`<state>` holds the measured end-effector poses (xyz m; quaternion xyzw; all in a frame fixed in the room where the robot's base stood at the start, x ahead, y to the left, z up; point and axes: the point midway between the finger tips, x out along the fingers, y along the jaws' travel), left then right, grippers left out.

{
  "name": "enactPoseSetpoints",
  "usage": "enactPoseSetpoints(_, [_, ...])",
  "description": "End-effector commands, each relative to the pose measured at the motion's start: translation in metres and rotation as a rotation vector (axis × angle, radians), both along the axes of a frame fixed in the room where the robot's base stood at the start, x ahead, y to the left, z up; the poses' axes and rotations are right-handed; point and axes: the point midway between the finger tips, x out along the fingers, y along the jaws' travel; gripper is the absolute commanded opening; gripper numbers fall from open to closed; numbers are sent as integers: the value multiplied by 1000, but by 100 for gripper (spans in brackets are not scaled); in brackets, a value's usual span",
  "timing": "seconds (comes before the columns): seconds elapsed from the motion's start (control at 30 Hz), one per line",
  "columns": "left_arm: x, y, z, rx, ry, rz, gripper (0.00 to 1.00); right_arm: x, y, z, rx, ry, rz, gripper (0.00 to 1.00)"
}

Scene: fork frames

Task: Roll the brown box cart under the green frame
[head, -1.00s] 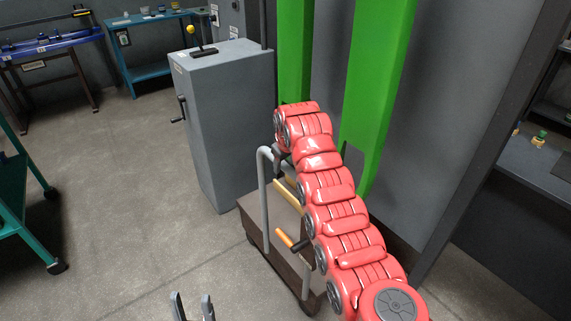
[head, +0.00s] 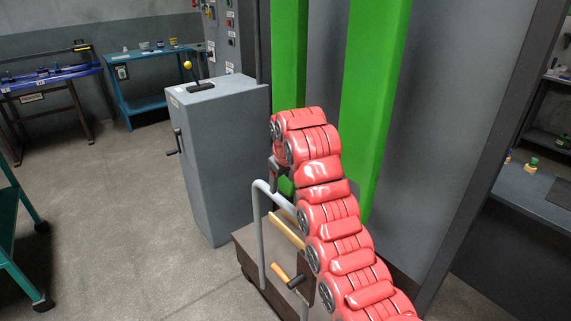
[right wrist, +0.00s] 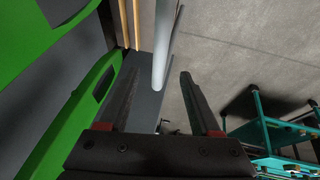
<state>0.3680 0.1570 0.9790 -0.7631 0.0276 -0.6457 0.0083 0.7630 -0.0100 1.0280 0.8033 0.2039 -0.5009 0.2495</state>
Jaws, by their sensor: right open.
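The brown box cart (head: 246,240) stands on the floor at the lower middle of the head view, partly hidden behind my red right arm. Its grey tube handle (head: 259,215) rises at its near side. The green frame (head: 375,95) has two thick uprights behind the cart, also seen at the left of the right wrist view (right wrist: 85,110). My right gripper (head: 276,174) is just above and beyond the handle, mostly hidden by the arm. In the right wrist view its fingers (right wrist: 160,74) are open, with the grey handle tube (right wrist: 166,45) showing between them. Contact cannot be told. My left gripper is out of view.
A grey cabinet (head: 222,150) with a crank stands left of the cart. A teal trolley (head: 20,235) is at the left edge. Workbenches (head: 160,80) line the back. A dark post and shelf (head: 535,195) are at right. The floor (head: 110,220) at left is clear.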

Motion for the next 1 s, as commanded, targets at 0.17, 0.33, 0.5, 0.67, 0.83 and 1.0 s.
enactPoseSetpoints(0.17, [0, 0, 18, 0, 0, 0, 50, -5, -3, 15, 1, 0, -2, 64])
enactPoseSetpoints(0.33, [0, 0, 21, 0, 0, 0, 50, -14, -5, 33, 4, -7, -2, 64])
enactPoseSetpoints(0.5, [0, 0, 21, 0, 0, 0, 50, -25, -7, 59, 3, -7, -2, 64])
enactPoseSetpoints(0.67, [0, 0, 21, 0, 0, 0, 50, -31, -7, 69, 2, -5, -2, 64])
enactPoseSetpoints(0.83, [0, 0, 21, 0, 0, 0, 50, -33, -5, 71, 3, -4, 1, 64])
enactPoseSetpoints(1.0, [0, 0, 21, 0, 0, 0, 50, -33, -6, 71, 3, -3, 0, 64])
